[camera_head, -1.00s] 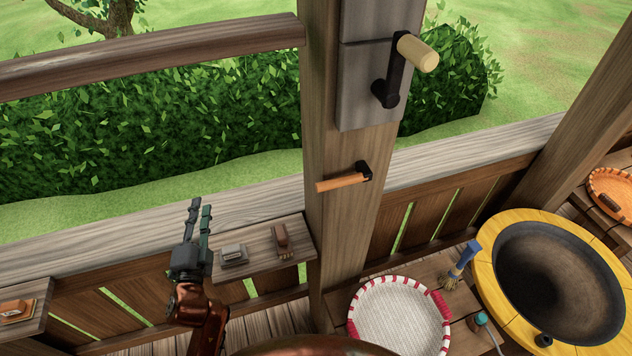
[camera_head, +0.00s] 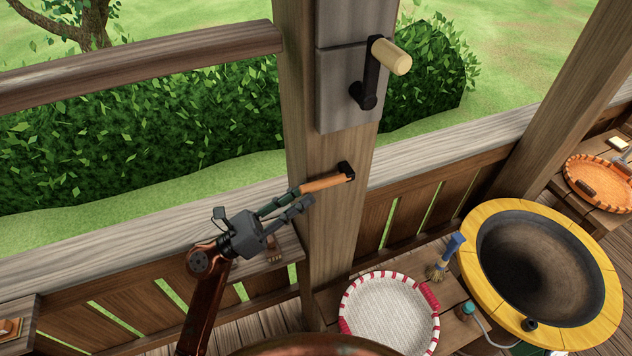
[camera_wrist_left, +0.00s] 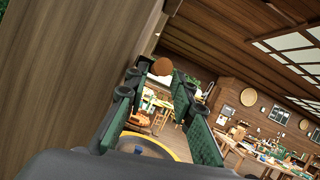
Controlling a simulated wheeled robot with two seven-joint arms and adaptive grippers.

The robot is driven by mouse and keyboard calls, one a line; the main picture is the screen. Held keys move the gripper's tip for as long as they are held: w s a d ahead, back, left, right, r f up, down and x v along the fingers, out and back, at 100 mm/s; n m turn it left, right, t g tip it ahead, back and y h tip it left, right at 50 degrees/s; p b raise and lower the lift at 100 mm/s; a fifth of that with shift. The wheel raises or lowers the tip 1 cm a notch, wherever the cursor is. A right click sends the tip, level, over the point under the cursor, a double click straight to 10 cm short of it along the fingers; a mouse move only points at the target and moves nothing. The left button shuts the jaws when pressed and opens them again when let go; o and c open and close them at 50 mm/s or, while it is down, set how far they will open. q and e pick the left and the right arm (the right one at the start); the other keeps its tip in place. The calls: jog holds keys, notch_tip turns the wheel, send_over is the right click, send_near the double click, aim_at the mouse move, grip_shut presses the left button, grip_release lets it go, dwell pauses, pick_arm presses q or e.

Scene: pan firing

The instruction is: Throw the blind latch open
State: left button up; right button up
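The blind latch (camera_head: 325,183) is an orange wooden lever with a black pivot on the wooden post. It lies nearly level, its free end pointing left. My left gripper (camera_head: 303,196) is open, with its fingertips at the lever's free end. In the left wrist view the lever's round brown end (camera_wrist_left: 162,66) shows between the two spread green-padded fingers. I cannot tell whether a finger touches it. My right gripper is not in view.
A black crank with a cream grip (camera_head: 391,57) is above the latch on the post (camera_head: 335,235). A small shelf and railing lie below and behind my left gripper. At lower right are a red-and-white rimmed basket (camera_head: 390,310), a blue brush (camera_head: 449,255) and a yellow-rimmed pan (camera_head: 475,285).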

aim_at(308, 192)
pick_arm(q)
jog(key=p+x, duration=0.1)
jog(key=x, duration=0.4)
jog(key=shift+p, duration=0.3)
grip_shut()
